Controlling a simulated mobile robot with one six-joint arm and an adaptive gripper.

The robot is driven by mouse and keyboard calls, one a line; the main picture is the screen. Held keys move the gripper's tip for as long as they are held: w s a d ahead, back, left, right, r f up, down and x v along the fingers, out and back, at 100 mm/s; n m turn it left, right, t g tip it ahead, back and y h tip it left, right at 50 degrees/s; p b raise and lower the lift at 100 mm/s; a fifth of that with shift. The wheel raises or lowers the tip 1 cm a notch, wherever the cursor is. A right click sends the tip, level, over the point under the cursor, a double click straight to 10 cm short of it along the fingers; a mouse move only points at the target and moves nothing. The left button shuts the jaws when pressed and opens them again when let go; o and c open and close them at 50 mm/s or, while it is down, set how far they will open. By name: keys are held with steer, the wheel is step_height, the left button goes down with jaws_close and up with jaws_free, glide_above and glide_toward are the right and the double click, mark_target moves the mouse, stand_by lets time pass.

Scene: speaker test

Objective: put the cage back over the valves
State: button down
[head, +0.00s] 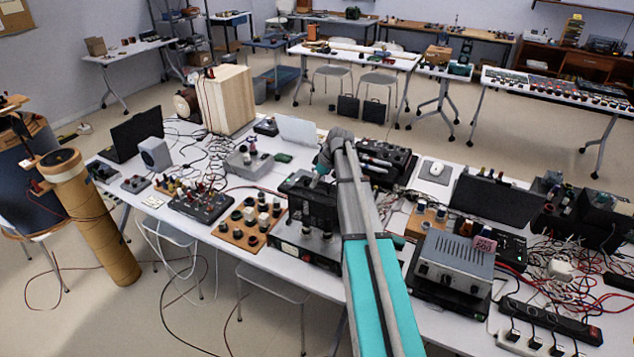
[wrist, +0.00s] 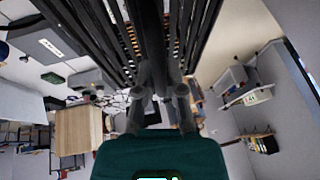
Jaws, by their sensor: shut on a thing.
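A black cage (head: 312,207) is at my gripper, above a dark amplifier chassis (head: 305,252) near the table's front edge. In the wrist view the cage's dark bars (wrist: 88,32) fill the upper middle, close to the camera.
A wooden board with several knobs (head: 250,222) stands close on the left. A second black unit (head: 385,160) is behind right, and a silver device (head: 455,262) is to the right. Loose cables crowd the white table (head: 300,277).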

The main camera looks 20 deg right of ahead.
step_height(320, 180, down, 10)
steer(key=b, duration=0.9)
steer(key=shift+b, duration=0.4)
steer(key=shift+s+f+b, duration=0.1)
steer(key=shift+f+b, duration=0.3)
steer(key=shift+f, duration=0.1)
stand_by(2.0)
steer(key=c, duration=0.6)
jaws_free()
steer(key=shift+c, duration=0.2)
